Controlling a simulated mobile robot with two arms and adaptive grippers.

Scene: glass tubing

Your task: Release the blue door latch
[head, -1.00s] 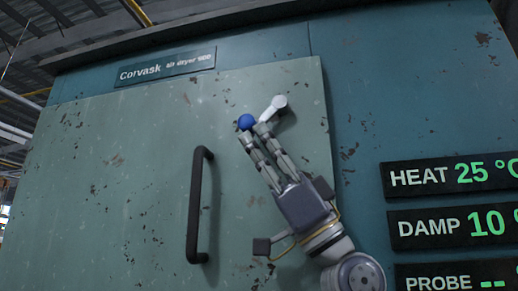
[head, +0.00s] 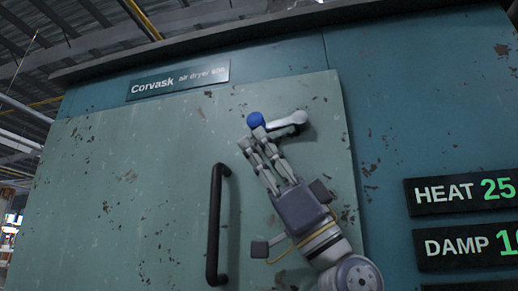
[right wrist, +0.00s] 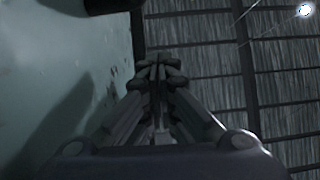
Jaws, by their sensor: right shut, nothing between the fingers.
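The latch is a pale lever (head: 285,124) with a blue ball knob (head: 256,120) at its left end, on the upper right of the pale green door (head: 130,200). The lever lies nearly level, knob to the left. My right gripper (head: 253,140) comes up from below right, shut and empty, its fingertips just below the knob and lever; whether they touch I cannot tell. Its closed fingertips (right wrist: 160,66) also show in the right wrist view. The door looks shut. My left gripper is not in view.
A dark vertical bar handle (head: 215,225) stands on the door, left of my right gripper. A name plate (head: 180,80) is above the door. Display panels (head: 465,193) are on the darker wall to the right. A dark shape at the top of the wrist view is unclear.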

